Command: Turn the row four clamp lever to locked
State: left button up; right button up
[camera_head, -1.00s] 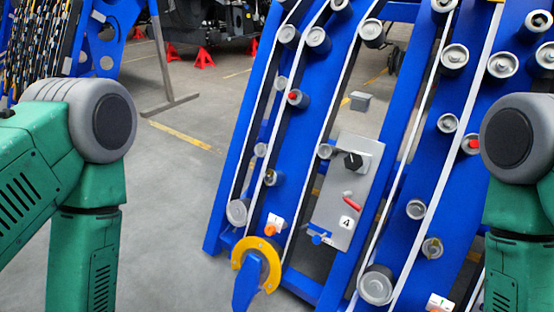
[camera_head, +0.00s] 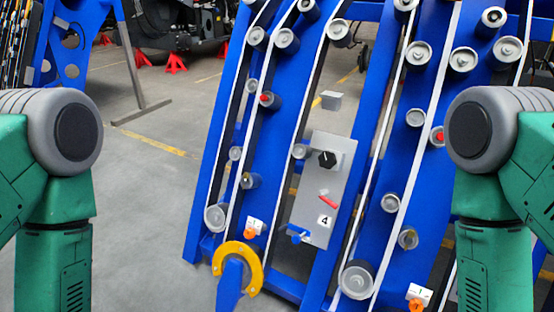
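A grey panel (camera_head: 318,190) marked with a 4 is mounted between the blue rails in the middle of the head view. It carries a black knob (camera_head: 327,159) near its top, a red lever (camera_head: 329,201) tilted down to the right, and a small blue handle (camera_head: 299,236) at its lower left. I cannot tell which of these is the clamp lever. My two green arms show at the left and right edges. Both grippers are out of the picture, below the frame.
Blue harvester rails (camera_head: 282,120) with several grey rollers and belts fill the centre and right. A yellow ring with a blue bracket (camera_head: 238,266) stands at the lower front. An orange-tipped tag marked 1 (camera_head: 253,227) sits beside it. Open concrete floor (camera_head: 150,215) lies to the left.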

aim_at(327, 201)
jog(key=i+j+z, duration=0.25)
jog(key=z, duration=0.2)
jog(key=i+j+z, duration=0.25)
jog(key=z, duration=0.2)
jog(key=i+j+z, duration=0.15)
jog(key=j+z, duration=0.35)
